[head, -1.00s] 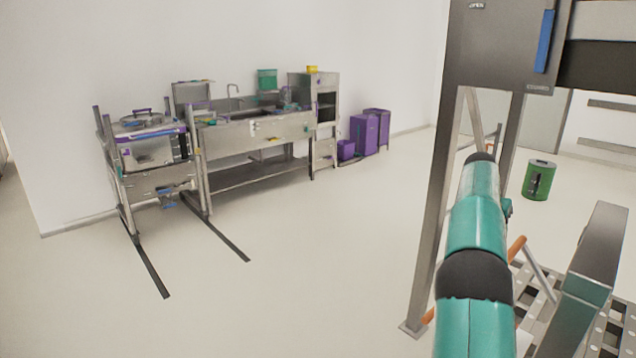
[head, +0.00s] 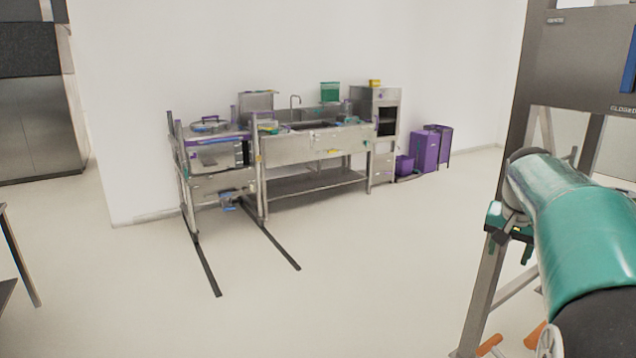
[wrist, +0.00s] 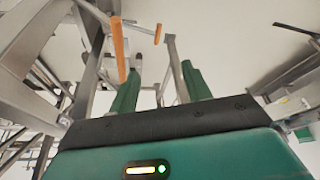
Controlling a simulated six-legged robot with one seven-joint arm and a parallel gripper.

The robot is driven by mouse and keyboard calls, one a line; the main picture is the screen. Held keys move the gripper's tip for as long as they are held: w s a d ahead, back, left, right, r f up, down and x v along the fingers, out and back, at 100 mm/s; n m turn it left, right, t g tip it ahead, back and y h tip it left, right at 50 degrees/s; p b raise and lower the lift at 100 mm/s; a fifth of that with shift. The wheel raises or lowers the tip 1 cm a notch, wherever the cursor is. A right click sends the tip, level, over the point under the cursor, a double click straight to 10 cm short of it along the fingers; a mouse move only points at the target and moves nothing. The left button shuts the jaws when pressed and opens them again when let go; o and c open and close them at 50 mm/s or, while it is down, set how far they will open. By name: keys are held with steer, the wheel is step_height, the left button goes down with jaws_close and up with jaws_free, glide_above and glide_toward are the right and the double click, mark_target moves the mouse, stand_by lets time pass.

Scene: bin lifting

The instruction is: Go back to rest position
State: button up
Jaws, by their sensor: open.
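My gripper (wrist: 160,85) shows in the wrist view as two green fingers set apart, with nothing between them. Behind the fingers are a grey metal frame and an orange handle (wrist: 119,50). In the head view my teal arm reaches in from the right edge, and my gripper (head: 512,240) shows only partly at its far end, beside a metal leg. No bin is in my grasp.
A steel frame with a grey panel (head: 580,60) stands close at the right. A steel sink bench (head: 310,148), a cart (head: 215,185) and purple bins (head: 425,150) line the far wall. A table edge (head: 18,255) shows at left. The middle floor is clear.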

steer(key=s+a+n+t+y, duration=0.1)
steer(key=s+a+n, duration=0.1)
steer(key=s+a, duration=0.45)
steer(key=s+a+n+y, duration=0.15)
steer(key=s+a, duration=0.25)
steer(key=a, duration=0.6)
steer(key=s+a+f+n, duration=0.2)
steer(key=s+a+f, duration=0.2)
steer(key=s, duration=0.3)
steer(key=s+a+f+n+t, duration=0.1)
steer(key=s+a+f+n, duration=0.1)
steer(key=s+a+f, duration=0.2)
steer(key=s+a, duration=0.2)
steer(key=a, duration=0.1)
steer(key=shift+s+f+n, duration=0.35)
steer(key=shift+f, duration=0.05)
steer(key=shift+a, duration=0.1)
steer(key=shift+c, duration=1.4)
steer(key=shift+d, duration=0.2)
